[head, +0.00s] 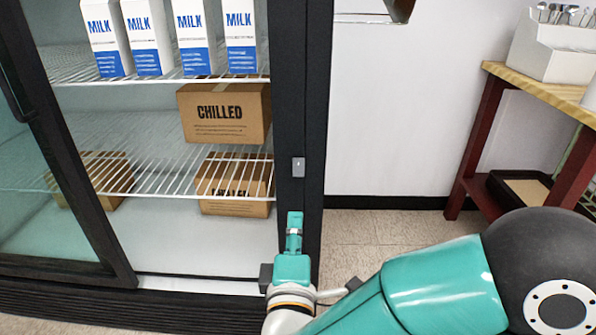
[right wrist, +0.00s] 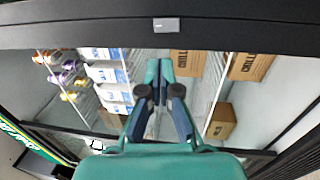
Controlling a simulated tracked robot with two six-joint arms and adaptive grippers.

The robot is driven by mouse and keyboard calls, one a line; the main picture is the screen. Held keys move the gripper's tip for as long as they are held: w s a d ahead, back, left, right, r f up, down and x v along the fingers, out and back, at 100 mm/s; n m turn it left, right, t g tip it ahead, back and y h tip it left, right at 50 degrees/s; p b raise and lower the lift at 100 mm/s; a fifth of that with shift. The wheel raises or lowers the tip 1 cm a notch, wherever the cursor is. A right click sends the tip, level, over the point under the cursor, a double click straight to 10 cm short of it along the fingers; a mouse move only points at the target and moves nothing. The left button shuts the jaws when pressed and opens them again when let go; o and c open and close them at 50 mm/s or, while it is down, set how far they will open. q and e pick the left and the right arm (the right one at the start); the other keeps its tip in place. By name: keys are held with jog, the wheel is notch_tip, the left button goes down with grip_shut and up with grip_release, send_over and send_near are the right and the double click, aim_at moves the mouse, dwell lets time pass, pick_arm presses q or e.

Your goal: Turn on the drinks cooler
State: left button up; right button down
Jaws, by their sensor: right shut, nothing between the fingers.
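The drinks cooler (head: 316,90) has a black frame and wire shelves, and fills the left half of the head view. A small grey switch plate (head: 298,167) with a small pale mark sits on its right post. The plate also shows at the top of the right wrist view (right wrist: 166,24). My right gripper (head: 295,216) is shut and empty, pointing up just below the plate, with a gap between them. In the right wrist view its closed fingertips (right wrist: 158,66) are below the plate in the picture. My left gripper is out of view.
Milk cartons (head: 196,38) and cardboard boxes (head: 224,112) stand on the cooler shelves. A glass door's dark frame (head: 62,150) crosses the left. A wood-topped table with red legs (head: 480,140) stands at the right, with bare wall and floor between.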

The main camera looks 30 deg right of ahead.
aim_at(298, 164)
jog(key=x, duration=1.2)
jog(key=shift+d+p, duration=0.15)
jog(key=shift+p, duration=0.2)
jog(key=shift+w+d, duration=0.3)
jog(key=shift+w, duration=0.35)
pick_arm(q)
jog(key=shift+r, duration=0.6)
pick_arm(e)
jog(key=shift+r, duration=0.1)
